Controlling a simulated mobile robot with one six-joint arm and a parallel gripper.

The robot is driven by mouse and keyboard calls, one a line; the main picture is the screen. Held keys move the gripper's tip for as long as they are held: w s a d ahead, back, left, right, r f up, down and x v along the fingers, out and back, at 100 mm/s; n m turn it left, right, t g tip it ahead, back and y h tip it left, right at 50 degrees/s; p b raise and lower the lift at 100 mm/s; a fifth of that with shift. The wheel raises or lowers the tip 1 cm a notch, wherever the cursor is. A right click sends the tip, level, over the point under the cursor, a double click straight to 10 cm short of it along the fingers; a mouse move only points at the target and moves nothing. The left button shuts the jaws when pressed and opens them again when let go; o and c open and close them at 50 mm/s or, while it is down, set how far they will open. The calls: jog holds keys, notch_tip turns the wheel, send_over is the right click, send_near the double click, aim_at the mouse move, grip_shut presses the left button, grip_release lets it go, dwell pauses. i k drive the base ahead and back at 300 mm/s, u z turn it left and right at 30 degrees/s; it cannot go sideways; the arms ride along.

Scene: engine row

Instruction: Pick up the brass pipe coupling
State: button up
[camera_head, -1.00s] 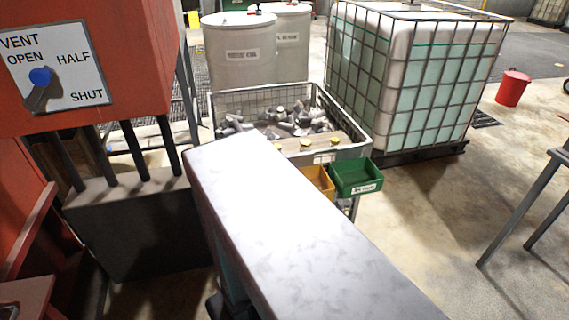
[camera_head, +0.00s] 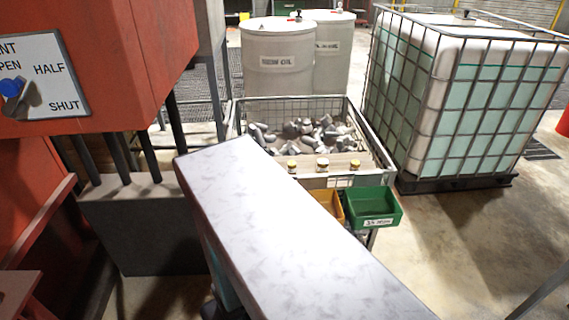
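I cannot pick out the brass pipe coupling for certain. A wire-sided crate (camera_head: 378,150) stands ahead, with a heap of grey metal fittings (camera_head: 310,132) in it. Three small yellow-topped pieces stand in a row by the crate's near edge: a left one (camera_head: 292,166), a middle one (camera_head: 322,165) and a right one (camera_head: 355,166). They are too small to tell whether any is a brass coupling. My gripper is not in view. A long pale part of my own body fills the lower middle and may hide things behind it.
A green bin (camera_head: 372,208) and a yellow bin (camera_head: 330,203) hang at the crate's front. A caged liquid tank (camera_head: 465,105) stands right, two white drums (camera_head: 283,75) behind. Floor at lower right is mostly clear.

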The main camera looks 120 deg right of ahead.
aim_at(292, 165)
jog(key=u, duration=0.2)
jog(key=k, duration=1.35)
jog(key=z, duration=0.75)
jog(key=k, duration=0.45)
jog(key=z, duration=0.6)
jog(key=k, duration=0.9)
jog(key=u, duration=0.2)
jog(key=i, duration=0.2)
jog(key=z, duration=0.05)
